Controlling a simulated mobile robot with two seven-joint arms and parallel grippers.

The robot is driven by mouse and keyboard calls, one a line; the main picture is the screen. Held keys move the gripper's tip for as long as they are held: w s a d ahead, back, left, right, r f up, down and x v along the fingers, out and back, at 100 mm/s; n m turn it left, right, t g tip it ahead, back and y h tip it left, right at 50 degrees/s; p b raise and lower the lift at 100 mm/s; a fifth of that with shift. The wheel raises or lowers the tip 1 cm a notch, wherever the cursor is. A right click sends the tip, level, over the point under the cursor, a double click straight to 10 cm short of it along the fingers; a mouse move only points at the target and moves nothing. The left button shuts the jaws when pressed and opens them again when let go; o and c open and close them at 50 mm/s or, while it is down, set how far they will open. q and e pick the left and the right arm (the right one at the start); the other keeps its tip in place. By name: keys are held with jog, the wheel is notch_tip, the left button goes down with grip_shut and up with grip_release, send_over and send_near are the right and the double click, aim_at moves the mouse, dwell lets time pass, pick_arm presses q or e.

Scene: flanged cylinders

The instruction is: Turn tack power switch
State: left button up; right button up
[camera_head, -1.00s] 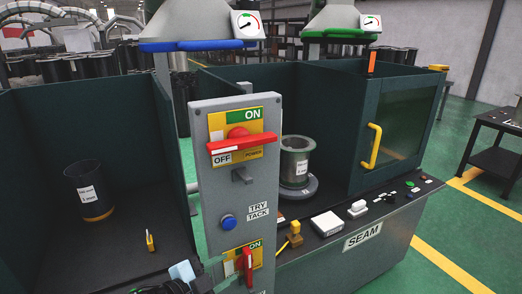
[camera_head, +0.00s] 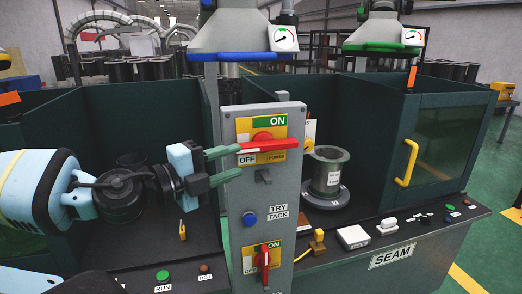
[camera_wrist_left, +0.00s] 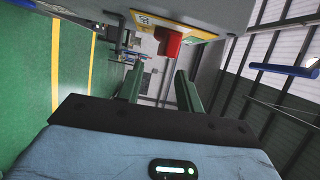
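A grey panel (camera_head: 285,190) carries an upper power switch with a red handle (camera_head: 275,145) on a yellow plate marked ON, OFF and POWER. A lower red switch (camera_head: 264,258) on the panel stands upright. Below the upper switch are a blue button (camera_head: 249,219) and a TRY TACK label. My left gripper (camera_head: 239,161) is open at the panel's left edge, its green fingers apart, near the handle's left end; contact is unclear. In the left wrist view the red handle (camera_wrist_left: 170,42) is ahead of the empty fingers (camera_wrist_left: 158,84). My right gripper is not in view.
Dark booth walls (camera_head: 150,115) stand left of the panel. To its right are a flanged cylinder (camera_head: 327,172) on a round base, a yellow door handle (camera_head: 407,163) and a SEAM console (camera_head: 392,255) with several buttons. Free air lies in front of the panel.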

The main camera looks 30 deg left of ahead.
pick_arm(q)
jog(key=shift+s+a+r, duration=0.1)
jog(key=shift+s+r, duration=0.1)
jog(key=shift+r, duration=0.2)
